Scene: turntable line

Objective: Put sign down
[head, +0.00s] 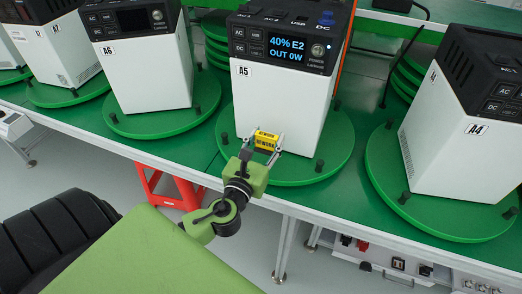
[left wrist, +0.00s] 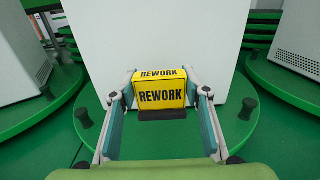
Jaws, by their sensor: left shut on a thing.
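My left gripper (head: 264,146) is shut on the sign (head: 265,139), a small yellow block with a black base and the word REWORK. In the left wrist view the sign (left wrist: 161,93) sits between the two fingers of the gripper (left wrist: 160,98), in front of a white case. The sign is upright, over the front part of the green turntable (head: 297,172) that bears the unit A5 (head: 274,104). I cannot tell whether its base touches the turntable. The A5 display is lit and reads 40% E2, OUT 0W. My right gripper is not in view.
Units A6 (head: 149,75) and A4 (head: 450,142) stand on green turntables to the left and right, with another unit (head: 55,50) further left. Short dark pegs rise from the turntable rims. A red stool (head: 165,187) stands below the green bench (head: 185,150).

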